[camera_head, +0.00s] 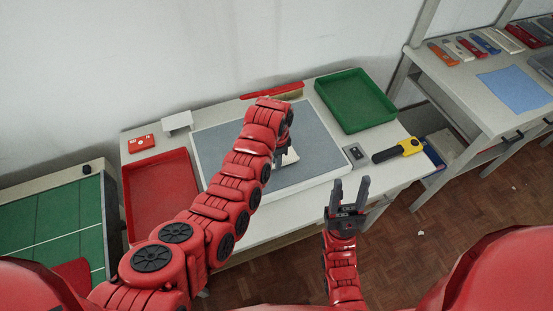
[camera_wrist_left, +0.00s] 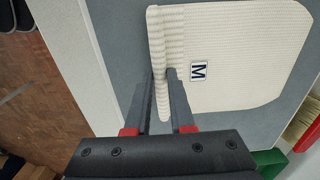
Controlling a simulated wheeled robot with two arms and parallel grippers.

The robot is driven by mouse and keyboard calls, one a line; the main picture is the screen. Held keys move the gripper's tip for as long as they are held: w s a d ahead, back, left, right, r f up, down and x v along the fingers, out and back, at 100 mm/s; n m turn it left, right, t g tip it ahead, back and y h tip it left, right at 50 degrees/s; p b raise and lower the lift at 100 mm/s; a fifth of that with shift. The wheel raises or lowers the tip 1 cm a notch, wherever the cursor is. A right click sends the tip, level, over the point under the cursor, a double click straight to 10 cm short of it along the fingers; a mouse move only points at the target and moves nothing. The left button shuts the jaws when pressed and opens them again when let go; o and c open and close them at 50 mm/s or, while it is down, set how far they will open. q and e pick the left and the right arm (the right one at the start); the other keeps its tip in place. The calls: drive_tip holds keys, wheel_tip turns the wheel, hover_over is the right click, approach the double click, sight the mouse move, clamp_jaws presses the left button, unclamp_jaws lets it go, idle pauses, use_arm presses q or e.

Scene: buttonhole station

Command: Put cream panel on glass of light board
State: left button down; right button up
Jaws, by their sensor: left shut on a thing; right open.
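The cream panel (camera_wrist_left: 235,55) is a ribbed cream piece with a folded left edge and a label marked "M". My left gripper (camera_wrist_left: 158,85) is shut on its folded edge in the left wrist view. In the head view only a small part of the panel (camera_head: 290,157) shows beside my left gripper (camera_head: 280,150); my arm hides the rest. The light board (camera_head: 215,137) has a grey glass in a white frame, and the panel is over this glass. I cannot tell whether they touch. My right gripper (camera_head: 347,198) is open and empty in front of the table's front edge.
A red tray (camera_head: 133,200) stands left of the board and a green tray (camera_head: 355,125) at its back right. A yellow and black tool (camera_head: 398,150) and a small grey box (camera_head: 355,155) lie on the right. A red box (camera_head: 141,143) is at the back left.

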use_arm(q)
drive_tip(key=shift+f, duration=0.25)
drive_tip(key=shift+f, duration=0.1)
drive_tip(key=shift+f, duration=0.15)
drive_tip(key=c, duration=0.8)
unclamp_jaws()
